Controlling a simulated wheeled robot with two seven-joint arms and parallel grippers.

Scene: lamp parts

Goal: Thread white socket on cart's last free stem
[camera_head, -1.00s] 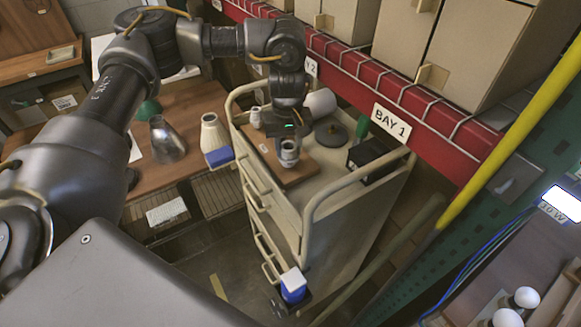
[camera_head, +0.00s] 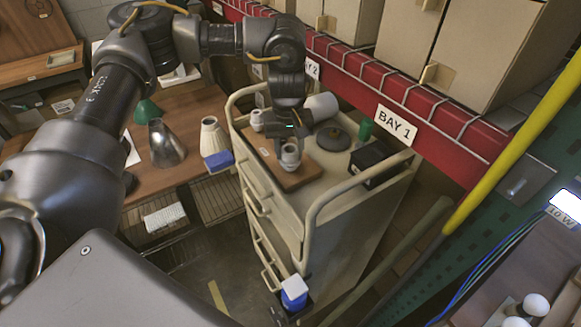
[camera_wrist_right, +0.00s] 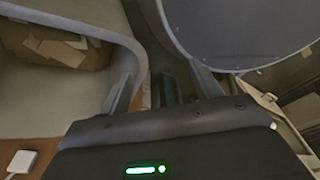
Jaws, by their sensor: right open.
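A whitish socket (camera_head: 290,157) stands at the wooden board (camera_head: 305,175) on top of the cart (camera_head: 331,190). My left gripper (camera_head: 289,142) points down right over this socket, with its fingertips at the socket's top. Whether the fingers are shut on it or only beside it is unclear. Any stem under the socket is hidden. A second small white socket-like part (camera_head: 257,119) stands near the cart's back left corner. My right gripper (camera_wrist_right: 165,85) is open in the right wrist view, with nothing clearly held between its fingers.
A dark round disc (camera_head: 333,138), a white cylinder (camera_head: 321,106), a green part (camera_head: 365,130) and a black box (camera_head: 372,160) crowd the cart top. Raised rails (camera_head: 335,195) edge it. A blue-and-white item (camera_head: 294,291) sits low in front. Lampshades (camera_head: 166,143) stand on the left table.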

